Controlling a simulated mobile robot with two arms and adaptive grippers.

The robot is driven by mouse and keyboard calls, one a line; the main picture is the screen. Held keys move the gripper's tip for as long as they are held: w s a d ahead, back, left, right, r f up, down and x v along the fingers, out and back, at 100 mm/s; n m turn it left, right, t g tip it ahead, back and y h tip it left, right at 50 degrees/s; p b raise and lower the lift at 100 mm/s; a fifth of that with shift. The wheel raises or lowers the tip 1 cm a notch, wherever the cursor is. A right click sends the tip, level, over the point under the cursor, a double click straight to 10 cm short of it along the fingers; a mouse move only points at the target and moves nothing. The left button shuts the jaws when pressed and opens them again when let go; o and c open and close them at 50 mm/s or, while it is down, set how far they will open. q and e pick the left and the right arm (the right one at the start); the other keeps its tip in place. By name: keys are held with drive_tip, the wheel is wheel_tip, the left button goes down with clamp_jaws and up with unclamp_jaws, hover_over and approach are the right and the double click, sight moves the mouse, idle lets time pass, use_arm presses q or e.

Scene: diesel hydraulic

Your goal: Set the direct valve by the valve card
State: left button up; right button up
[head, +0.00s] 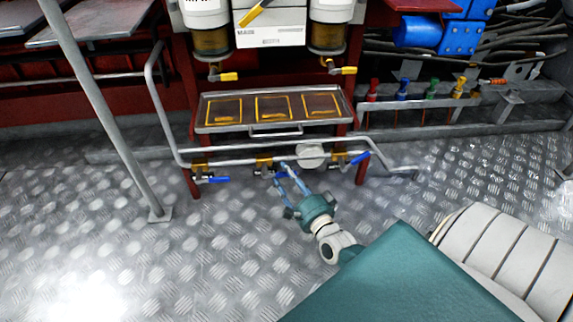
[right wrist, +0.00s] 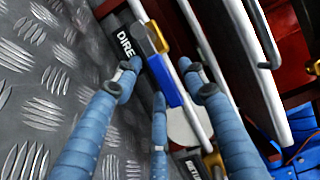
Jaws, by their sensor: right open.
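The direct valve (right wrist: 155,38) is a brass fitting with a blue handle (right wrist: 165,82) on a grey pipe. A black label beside it shows the white letters "DIRE" (right wrist: 125,45), the rest cut off by the valve. In the head view my right gripper (head: 289,170) reaches the middle valve (head: 264,163) on the low pipe and partly covers it. In the right wrist view my open right gripper (right wrist: 163,80) has its fingers spread around the blue handle; I cannot tell whether they touch it. No valve card is readable. My left gripper is out of view.
Two more blue-handled valves sit on the same pipe, at the left (head: 198,168) and right (head: 341,160). A tray with yellow-edged panels (head: 270,128) is above. A grey post (head: 105,110) stands at left. The tread-plate floor (head: 150,260) is clear at lower left.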

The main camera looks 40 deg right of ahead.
drive_tip(key=s+a, duration=0.2)
drive_tip(key=s, duration=1)
drive_tip(key=shift+w, duration=0.1)
